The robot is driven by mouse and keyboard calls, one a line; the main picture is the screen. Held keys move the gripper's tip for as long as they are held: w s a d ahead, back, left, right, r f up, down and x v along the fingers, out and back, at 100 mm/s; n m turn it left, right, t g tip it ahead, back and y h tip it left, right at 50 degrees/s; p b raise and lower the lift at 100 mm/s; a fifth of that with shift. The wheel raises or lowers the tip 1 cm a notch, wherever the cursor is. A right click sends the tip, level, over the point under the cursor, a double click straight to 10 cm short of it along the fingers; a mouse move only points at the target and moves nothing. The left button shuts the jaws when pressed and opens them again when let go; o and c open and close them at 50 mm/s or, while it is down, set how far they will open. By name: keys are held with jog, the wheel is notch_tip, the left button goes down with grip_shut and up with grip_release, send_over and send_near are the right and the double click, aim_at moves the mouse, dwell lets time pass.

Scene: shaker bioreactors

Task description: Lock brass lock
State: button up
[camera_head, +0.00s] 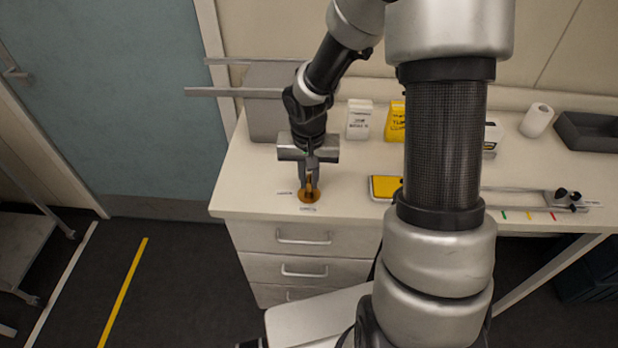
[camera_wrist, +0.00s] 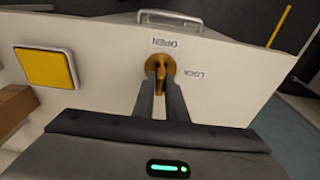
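The brass lock (camera_head: 309,195) is a round brass disc with an upright turn handle, set on the countertop near its front left corner. It also shows in the wrist view (camera_wrist: 160,65), where the handle lies roughly in line with the OPEN label (camera_wrist: 165,43). The LOCK label (camera_wrist: 194,74) is to the right of the disc. My gripper (camera_head: 309,182) points down over the lock. In the wrist view its two fingers (camera_wrist: 160,84) stand on either side of the handle and appear shut on it. The fingers hide part of the disc.
A yellow-topped pad (camera_head: 386,187) lies to the right of the lock. A grey box (camera_head: 268,95) stands behind my gripper. A white box (camera_head: 359,122) and a yellow container (camera_head: 396,121) stand at the back. Drawers (camera_head: 303,238) are below the countertop's front edge.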

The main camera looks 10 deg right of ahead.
grip_shut()
jog(key=shift+s+f+b, duration=0.1)
jog(key=shift+f+b, duration=0.2)
dwell(0.3)
jog(key=n+p, duration=0.2)
jog(key=n, duration=0.1)
jog(key=shift+s+r, duration=0.1)
jog(key=shift+n+y+p, duration=0.3)
jog(key=shift+n+p, duration=0.3)
jog(key=shift+n, duration=0.3)
jog(key=shift+f, duration=0.2)
